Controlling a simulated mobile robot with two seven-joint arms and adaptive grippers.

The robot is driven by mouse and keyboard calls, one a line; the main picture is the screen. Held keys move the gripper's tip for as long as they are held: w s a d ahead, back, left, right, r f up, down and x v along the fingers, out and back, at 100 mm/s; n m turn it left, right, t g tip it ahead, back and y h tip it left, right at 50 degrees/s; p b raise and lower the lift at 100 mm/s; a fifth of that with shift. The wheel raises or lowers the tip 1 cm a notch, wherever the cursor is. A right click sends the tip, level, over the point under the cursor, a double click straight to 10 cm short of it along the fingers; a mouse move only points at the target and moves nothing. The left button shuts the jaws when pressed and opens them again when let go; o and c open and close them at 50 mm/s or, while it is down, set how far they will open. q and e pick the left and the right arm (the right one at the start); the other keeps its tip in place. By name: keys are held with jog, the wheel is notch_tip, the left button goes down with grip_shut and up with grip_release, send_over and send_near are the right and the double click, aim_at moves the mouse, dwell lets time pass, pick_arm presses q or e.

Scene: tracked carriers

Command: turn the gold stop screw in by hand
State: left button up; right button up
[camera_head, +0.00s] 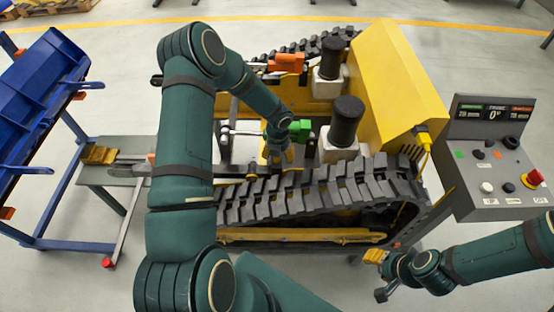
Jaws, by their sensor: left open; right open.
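A tracked carrier with a yellow body (398,85) and black tracks (330,190) stands in the middle. My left gripper (277,157) points down into the carrier's open bay, beside a green block (300,130). It is open; I see nothing held in it. I cannot make out the gold stop screw; it may be hidden by my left gripper or too small to tell. My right gripper (378,276) is open and empty, low in front of the carrier's near track, at the right.
A grey control panel (495,155) with a red button (533,180) stands at the right. Two black-topped cylinders (345,122) rise beside the bay. An orange block (287,62) sits at its far side. A blue rack (40,90) and a small table (130,175) are left.

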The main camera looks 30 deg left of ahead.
pick_arm(q)
jog(key=shift+s+a+f+n, duration=0.3)
jog(key=shift+s+f+n, duration=0.1)
jog(key=shift+s+f, duration=0.15)
jog(key=shift+w+f+n, duration=0.1)
jog(key=shift+n, duration=0.3)
jog(key=n+b, duration=0.2)
jog(key=n, duration=0.1)
jog(key=shift+n, duration=0.3)
jog(key=n+b, duration=0.1)
jog(key=n, duration=0.2)
jog(key=shift+n+b, duration=0.4)
jog(key=shift+w+d+r+n, duration=0.15)
jog(key=shift+r+n, duration=0.15)
jog(key=shift+n, duration=0.4)
jog(key=n+b, duration=0.3)
jog(key=n, duration=0.3)
jog(key=shift+w+f+n, duration=0.1)
jog(key=shift+n, duration=0.3)
jog(key=n+b, duration=0.1)
jog(key=n, duration=0.2)
jog(key=shift+r, duration=0.2)
